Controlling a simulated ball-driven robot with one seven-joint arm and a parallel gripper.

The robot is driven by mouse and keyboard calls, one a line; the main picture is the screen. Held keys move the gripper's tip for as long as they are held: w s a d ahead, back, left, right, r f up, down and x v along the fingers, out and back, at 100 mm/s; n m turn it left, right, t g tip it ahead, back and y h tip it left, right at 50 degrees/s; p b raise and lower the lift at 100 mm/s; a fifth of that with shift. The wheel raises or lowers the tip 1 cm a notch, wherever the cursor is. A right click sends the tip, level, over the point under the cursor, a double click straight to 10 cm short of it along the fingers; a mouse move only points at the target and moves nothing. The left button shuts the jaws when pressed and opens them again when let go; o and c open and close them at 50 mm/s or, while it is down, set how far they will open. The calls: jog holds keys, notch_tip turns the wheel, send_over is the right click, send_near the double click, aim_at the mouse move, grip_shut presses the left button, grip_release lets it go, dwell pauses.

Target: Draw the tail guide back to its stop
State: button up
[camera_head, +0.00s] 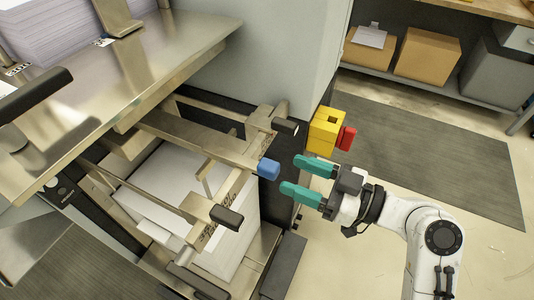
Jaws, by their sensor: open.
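The tail guide appears to be the metal bar (190,135) that runs over a stack of white paper (165,185) and ends in a blue knob (268,169). I cannot see its stop clearly. My gripper (292,174) has two teal fingers and is open and empty. Its fingertips are just right of the blue knob, pointing at it, one higher and one lower in the picture. They look apart from the knob.
Black-knobbed guides stand either side of the blue knob, one above (285,126) and one below (227,216). A yellow block with a red button (346,139) is mounted close above my gripper. A metal shelf (150,75) overhangs the paper.

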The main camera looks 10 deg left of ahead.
aim_at(263, 162)
jog(key=p+x, duration=0.1)
jog(key=x, duration=0.7)
jog(key=shift+p, duration=0.35)
jog(key=shift+c, duration=0.4)
grip_shut()
